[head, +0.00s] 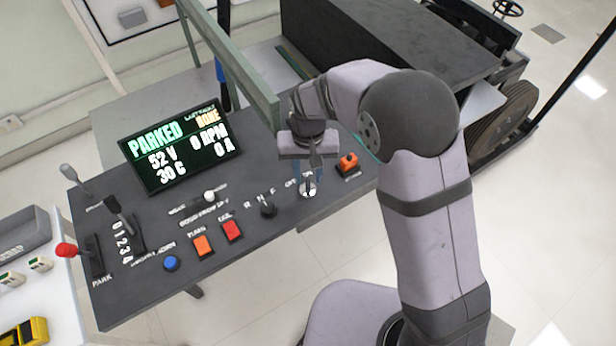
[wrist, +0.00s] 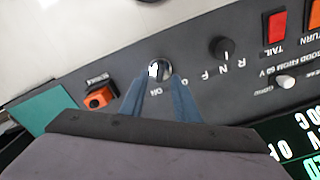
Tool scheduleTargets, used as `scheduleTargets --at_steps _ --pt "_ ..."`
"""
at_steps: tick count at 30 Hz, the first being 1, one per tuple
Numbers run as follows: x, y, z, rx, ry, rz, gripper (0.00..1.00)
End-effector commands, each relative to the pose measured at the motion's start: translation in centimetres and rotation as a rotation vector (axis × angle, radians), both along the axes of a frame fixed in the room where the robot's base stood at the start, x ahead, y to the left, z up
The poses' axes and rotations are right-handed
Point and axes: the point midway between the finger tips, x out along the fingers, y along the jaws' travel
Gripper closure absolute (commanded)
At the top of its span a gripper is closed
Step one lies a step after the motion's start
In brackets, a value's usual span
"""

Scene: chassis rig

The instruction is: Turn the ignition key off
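The ignition key switch (head: 308,189) is a round silver lock near the front right of the dark console, with OFF and ON lettering beside it. In the wrist view its silver face (wrist: 158,70) shows between my fingertips, with a small pale piece on it. The key's exact angle is too small to tell. My gripper (head: 307,183) points down over the switch. Its two blue fingers (wrist: 158,80) stand apart, one on each side of the switch, and I see no clear grip on the key.
An orange button (head: 348,161) sits close right of the switch. A black R-N-F knob (head: 268,208) sits to its left, then red (head: 232,230) and orange (head: 202,246) buttons. The display (head: 178,146) reads PARKED, 52 V, 0 RPM. A grey-green frame bar (head: 235,70) stands behind.

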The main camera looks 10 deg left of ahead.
Motion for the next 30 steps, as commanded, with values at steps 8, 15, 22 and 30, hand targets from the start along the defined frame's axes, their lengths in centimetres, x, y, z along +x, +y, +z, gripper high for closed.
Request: scheduleTargets --at_steps 8,15,22,30 --pt "0.0 0.0 -2.5 0.0 0.001 0.001 0.71" --pt "0.0 0.0 -2.9 0.0 -0.001 0.001 0.71" --pt "0.0 0.0 -2.9 0.0 -0.001 0.001 1.0" --pt "0.0 0.0 -2.9 0.0 -0.001 0.006 1.0"
